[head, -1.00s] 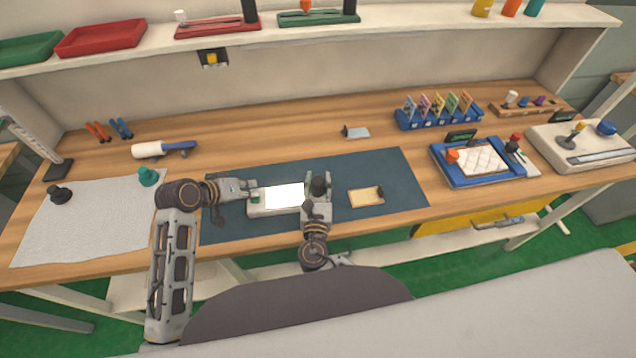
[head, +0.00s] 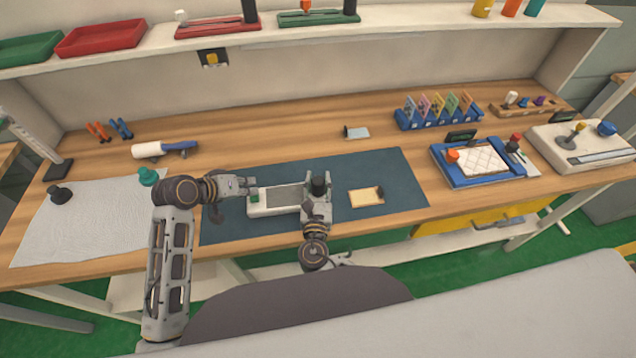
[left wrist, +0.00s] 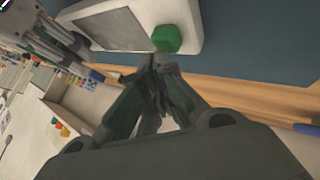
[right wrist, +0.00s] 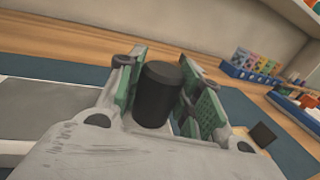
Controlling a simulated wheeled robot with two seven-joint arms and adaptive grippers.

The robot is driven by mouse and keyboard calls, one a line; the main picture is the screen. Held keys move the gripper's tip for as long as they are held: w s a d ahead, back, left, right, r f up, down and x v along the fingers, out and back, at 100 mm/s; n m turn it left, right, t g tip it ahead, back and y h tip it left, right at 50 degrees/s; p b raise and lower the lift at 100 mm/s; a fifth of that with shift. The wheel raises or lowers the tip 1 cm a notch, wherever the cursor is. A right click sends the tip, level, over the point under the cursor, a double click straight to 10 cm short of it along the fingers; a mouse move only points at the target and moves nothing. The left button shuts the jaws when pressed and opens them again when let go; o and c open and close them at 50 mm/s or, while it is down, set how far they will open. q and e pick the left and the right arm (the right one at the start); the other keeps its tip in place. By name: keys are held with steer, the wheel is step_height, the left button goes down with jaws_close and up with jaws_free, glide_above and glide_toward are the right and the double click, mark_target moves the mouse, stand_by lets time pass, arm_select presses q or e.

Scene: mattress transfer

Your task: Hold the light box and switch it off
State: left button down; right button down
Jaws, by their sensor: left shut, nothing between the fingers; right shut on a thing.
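The light box (head: 272,211) lies on the dark blue mat, a white case with a grey, unlit panel (head: 283,197). Its green button (head: 255,196) is at the left end and also shows in the left wrist view (left wrist: 166,39). My left gripper (head: 250,186) is shut and empty, its tips close beside the green button; I cannot tell whether they touch it. My right gripper (head: 318,193) is shut around the black knob (right wrist: 159,92) at the box's right end. The panel also shows in the right wrist view (right wrist: 50,103).
A small tan board (head: 364,198) lies right of the box on the mat (head: 400,190). A blue-framed tray (head: 480,176) stands further right. A white sheet (head: 85,220) with a teal knob (head: 148,176) lies left. The wood behind the mat is mostly clear.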

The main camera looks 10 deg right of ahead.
arm_select(q)
steer(key=shift+r, duration=0.15)
steer(key=shift+r, duration=2.85)
arm_select(e)
steer(key=c, duration=0.9)
jaws_free()
steer(key=shift+r, duration=0.2)
steer(key=shift+r, duration=4.8)
arm_select(q)
steer(key=shift+s, duration=0.15)
arm_select(e)
steer(key=shift+s, duration=0.1)
